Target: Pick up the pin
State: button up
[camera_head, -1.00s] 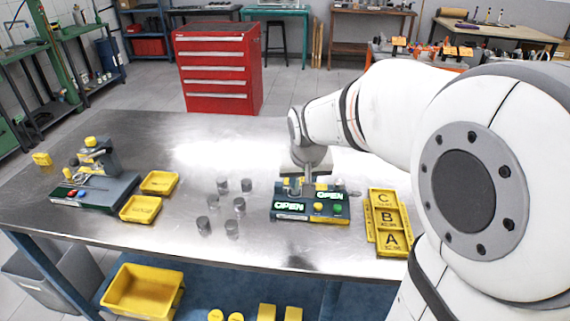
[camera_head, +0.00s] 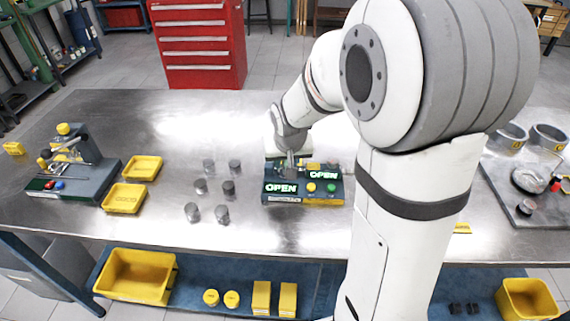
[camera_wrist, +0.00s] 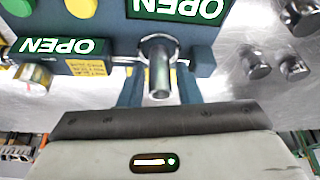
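A shiny metal pin (camera_wrist: 160,76) stands out from a ring-shaped seat at the edge of a dark teal fixture in the wrist view. My gripper (camera_wrist: 159,88) has one finger on each side of the pin, with a visible gap on both sides, so it is open around it. In the head view my gripper (camera_head: 290,164) is at the back of the fixture (camera_head: 312,200), over its left half. The fixture carries two lit OPEN signs, with a yellow and a green button. The pin cannot be made out clearly in the head view.
Several dark metal cylinders (camera_head: 201,186) stand on the steel table (camera_head: 160,225) left of the fixture. Two yellow trays (camera_head: 124,198) and a grey press-like device (camera_head: 85,180) are farther left. A board with metal rings (camera_head: 525,185) is at the right.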

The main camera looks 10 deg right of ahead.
jog(key=shift+c, duration=0.5)
grip_shut()
